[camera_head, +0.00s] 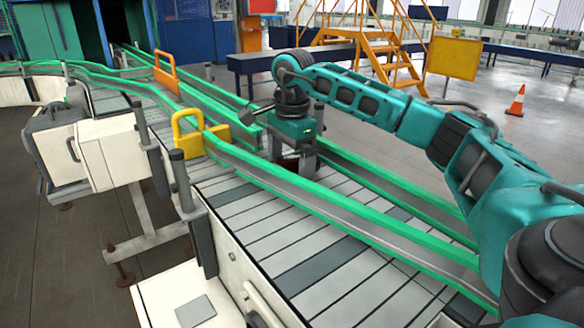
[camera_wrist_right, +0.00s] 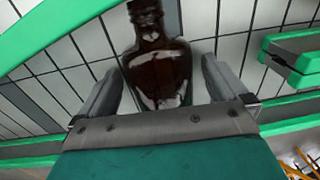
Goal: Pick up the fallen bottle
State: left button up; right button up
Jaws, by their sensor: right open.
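A dark amber bottle (camera_wrist_right: 160,72) shows in the right wrist view, between the two fingers of my right gripper (camera_wrist_right: 161,66). Its neck points to the top edge of that view and its body runs down toward the palm. A gap shows between the bottle and each finger. In the head view my right gripper (camera_head: 291,166) is low over the conveyor, pointing down between the green rails. Only a small dark patch shows between its fingers there, so the bottle is mostly hidden. My right gripper is open. My left gripper is not in view.
The slatted conveyor (camera_head: 335,250) has green guide rails (camera_head: 345,208) on both sides. A yellow bracket (camera_head: 188,135) and an orange frame (camera_head: 165,72) stand on it to the left. Nothing lies on the near slats. A traffic cone (camera_head: 515,102) stands far behind.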

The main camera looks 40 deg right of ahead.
jog(key=c, duration=1.2)
jog(key=shift+r, duration=0.1)
